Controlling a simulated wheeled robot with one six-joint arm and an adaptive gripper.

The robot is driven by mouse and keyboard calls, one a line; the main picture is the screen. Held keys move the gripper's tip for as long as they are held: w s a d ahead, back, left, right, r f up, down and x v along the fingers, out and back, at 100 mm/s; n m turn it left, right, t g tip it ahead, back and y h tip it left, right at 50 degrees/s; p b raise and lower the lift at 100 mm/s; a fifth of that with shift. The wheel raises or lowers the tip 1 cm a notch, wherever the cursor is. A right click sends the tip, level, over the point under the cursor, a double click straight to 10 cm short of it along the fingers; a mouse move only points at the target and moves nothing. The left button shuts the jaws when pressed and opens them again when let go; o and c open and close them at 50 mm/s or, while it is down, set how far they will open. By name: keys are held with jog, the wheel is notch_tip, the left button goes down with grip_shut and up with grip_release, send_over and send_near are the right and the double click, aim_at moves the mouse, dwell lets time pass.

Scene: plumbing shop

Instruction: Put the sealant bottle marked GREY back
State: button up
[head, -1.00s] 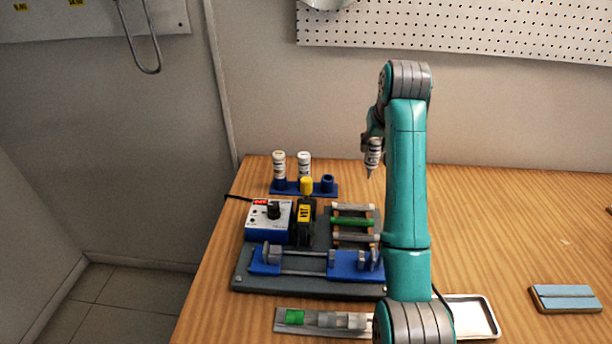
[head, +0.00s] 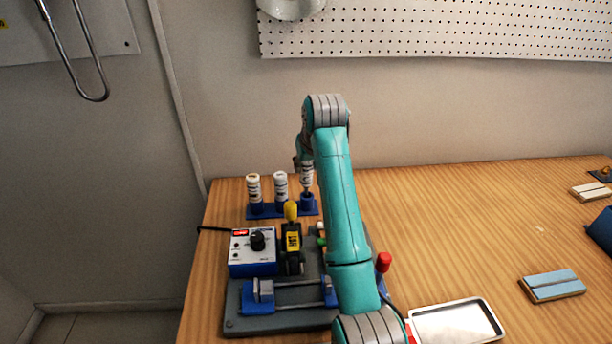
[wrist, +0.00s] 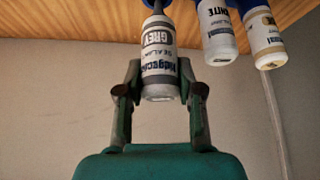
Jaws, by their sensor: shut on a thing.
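My gripper (wrist: 160,98) is shut on the sealant bottle marked GREY (wrist: 159,62), whose label reads clearly in the wrist view. In the head view the GREY bottle (head: 306,177) is upright, nozzle down, directly over the right-hand socket of the blue rack (head: 268,212). Its tip appears at or just inside that socket; I cannot tell how deep. Two other bottles stand in the rack: a white one (head: 281,185) in the middle, marked WHITE in the wrist view (wrist: 217,32), and another (head: 254,187) at the left. My gripper is partly hidden behind my arm in the head view.
A control box with a black knob (head: 252,252), a yellow-topped black tool (head: 292,240) and a vise-like fixture (head: 280,305) stand in front of the rack. A white tray (head: 412,324) and a blue block (head: 553,284) lie to the right. The table's back right is mostly clear.

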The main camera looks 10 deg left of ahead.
aim_at(307, 174)
jog(key=shift+f, duration=1.75)
jog(key=shift+f, duration=0.45)
jog(key=o, duration=0.9)
jog(key=shift+c, duration=0.2)
jog(key=shift+r, duration=0.1)
jog(key=shift+r, duration=0.4)
jog(key=v, duration=1.2)
